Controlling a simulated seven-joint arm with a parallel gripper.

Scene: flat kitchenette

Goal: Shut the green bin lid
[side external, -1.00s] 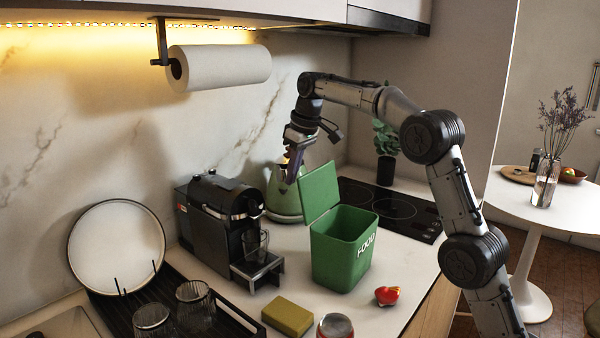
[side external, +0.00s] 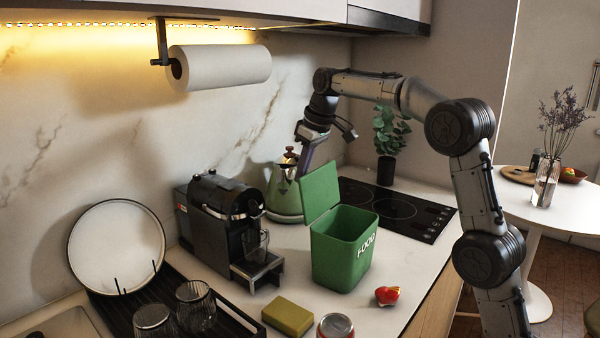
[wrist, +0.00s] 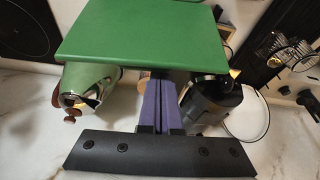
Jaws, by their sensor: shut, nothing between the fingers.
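The green bin (side external: 340,254), marked FOOD, stands upright on the counter. Its lid (side external: 321,192) is open, raised at the bin's left side and leaning slightly back. In the wrist view the lid (wrist: 145,35) fills the upper middle. My gripper (side external: 301,174) is shut and empty, pointing down at the back side of the lid near its upper edge. In the wrist view the purple fingers of my gripper (wrist: 158,82) reach to the lid's near edge, where their tips are hidden. I cannot tell whether they touch the lid.
A green kettle (side external: 284,200) stands close behind the lid and my fingers. A coffee machine (side external: 215,225) is left of the bin. A red item (side external: 387,296), a yellow sponge (side external: 288,317) and a can (side external: 335,327) lie in front. The cooktop (side external: 395,207) is behind.

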